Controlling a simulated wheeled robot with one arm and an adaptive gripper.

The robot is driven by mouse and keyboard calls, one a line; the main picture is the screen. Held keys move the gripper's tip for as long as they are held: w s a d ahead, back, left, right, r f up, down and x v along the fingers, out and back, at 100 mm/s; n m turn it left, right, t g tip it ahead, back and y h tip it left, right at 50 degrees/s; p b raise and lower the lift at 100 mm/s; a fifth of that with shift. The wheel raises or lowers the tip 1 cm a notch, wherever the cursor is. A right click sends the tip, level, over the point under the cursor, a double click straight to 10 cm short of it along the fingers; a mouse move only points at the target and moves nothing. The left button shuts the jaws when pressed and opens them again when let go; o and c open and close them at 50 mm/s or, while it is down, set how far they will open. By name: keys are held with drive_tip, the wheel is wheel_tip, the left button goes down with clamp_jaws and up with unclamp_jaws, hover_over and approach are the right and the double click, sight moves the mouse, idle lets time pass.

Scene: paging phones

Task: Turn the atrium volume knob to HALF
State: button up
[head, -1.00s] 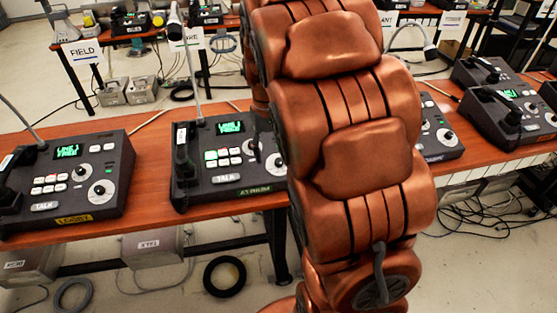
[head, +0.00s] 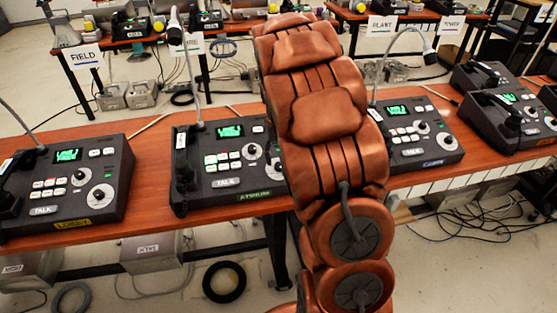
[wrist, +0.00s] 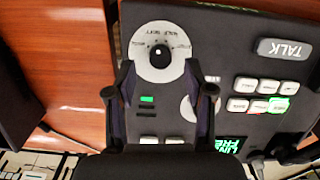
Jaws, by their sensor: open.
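The atrium phone (head: 222,166) is a dark desk unit with a green-lit screen, a TALK bar and an ATRIUM label, left of my arm in the head view. Its lower right, with the large dial, is mostly hidden by my arm there. In the wrist view, the volume knob (wrist: 160,56) is a black knob on a white round dial with printed labels. Its exact setting is too small to read. My gripper (wrist: 159,66) is open, with one fingertip on each side of the knob's lower part. I cannot tell whether they touch it. My gripper is hidden in the head view.
A smaller white dial (wrist: 187,108) is partly hidden behind a finger. The lobby phone (head: 66,183) stands to the left and another phone (head: 418,135) to the right, each with a gooseneck microphone. The wooden table (head: 150,160) has bare strips between phones.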

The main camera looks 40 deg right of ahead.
sight(279, 167)
drive_tip(key=shift+f, duration=1.3)
drive_tip(key=shift+c, duration=0.2)
clamp_jaws()
